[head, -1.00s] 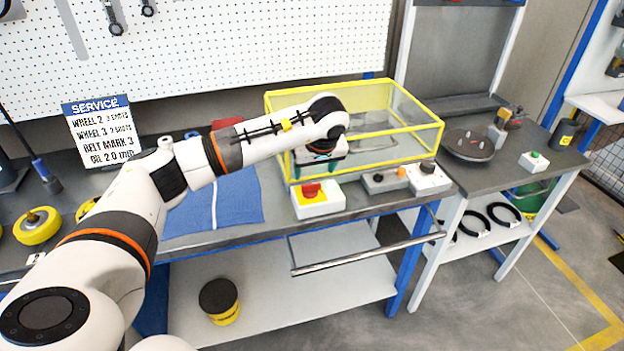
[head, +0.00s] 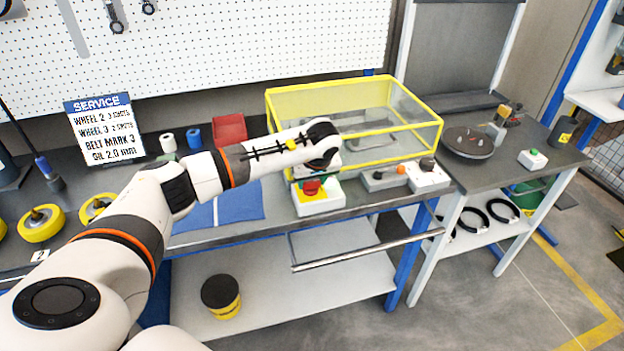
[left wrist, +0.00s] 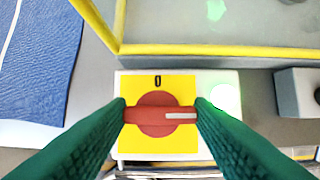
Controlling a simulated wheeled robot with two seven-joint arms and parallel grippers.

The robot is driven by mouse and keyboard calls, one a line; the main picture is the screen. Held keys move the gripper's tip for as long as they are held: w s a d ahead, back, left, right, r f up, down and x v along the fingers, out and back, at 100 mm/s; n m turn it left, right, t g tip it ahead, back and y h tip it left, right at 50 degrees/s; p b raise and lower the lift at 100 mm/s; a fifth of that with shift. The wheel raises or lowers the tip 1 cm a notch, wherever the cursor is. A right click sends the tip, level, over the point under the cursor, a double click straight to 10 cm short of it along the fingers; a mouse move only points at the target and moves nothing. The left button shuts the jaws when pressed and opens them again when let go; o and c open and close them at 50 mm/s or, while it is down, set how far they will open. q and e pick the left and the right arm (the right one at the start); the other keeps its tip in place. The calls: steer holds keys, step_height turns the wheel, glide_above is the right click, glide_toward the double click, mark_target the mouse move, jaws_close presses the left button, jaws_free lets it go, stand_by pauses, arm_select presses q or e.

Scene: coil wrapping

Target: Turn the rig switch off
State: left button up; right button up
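The rig switch is a red knob (left wrist: 160,114) on a yellow plate on a white box (head: 327,205). In the left wrist view its bar lies crosswise with the white mark pointing right, and a "0" is printed above it. A green lamp (left wrist: 225,97) glows to the right of the plate. My left gripper (head: 314,186) is down at the switch. Its green fingers (left wrist: 161,112) stand at the two ends of the bar, spread apart; whether they touch it I cannot tell. My right gripper is not in view.
A yellow-framed clear guard (head: 385,157) stands just behind the switch. A blue cloth (head: 237,202) lies to the left.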

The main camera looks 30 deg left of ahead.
arm_select(q)
steer(key=shift+c, duration=1)
steer(key=shift+n, duration=0.3)
steer(key=shift+w+n+g+y+b, duration=0.1)
steer(key=shift+n+g+y+b, duration=0.2)
steer(key=shift+n+b, duration=0.55)
steer(key=n+g+b, duration=0.1)
steer(key=n, duration=0.1)
steer(key=n+g, duration=0.1)
steer(key=n, duration=0.2)
steer(key=shift+w+n+y+b, duration=0.2)
steer(key=shift+n+y+b, duration=0.1)
steer(key=shift+n+b, duration=0.1)
steer(key=n+g+b, duration=0.1)
steer(key=n, duration=0.3)
steer(key=shift+w+n+g, duration=0.1)
steer(key=shift+n+g, duration=0.15)
steer(key=shift+g, duration=0.15)
steer(key=n+g, duration=0.1)
steer(key=n, duration=0.1)
steer(key=n+h+b, duration=0.1)
steer(key=n, duration=0.2)
steer(key=shift+a+g+h, duration=0.15)
steer(key=shift+g+h, duration=0.15)
steer(key=shift+g, duration=0.1)
steer(key=shift+r+n+b, duration=0.1)
steer(key=shift+n+b, duration=0.2)
steer(key=o, duration=1)
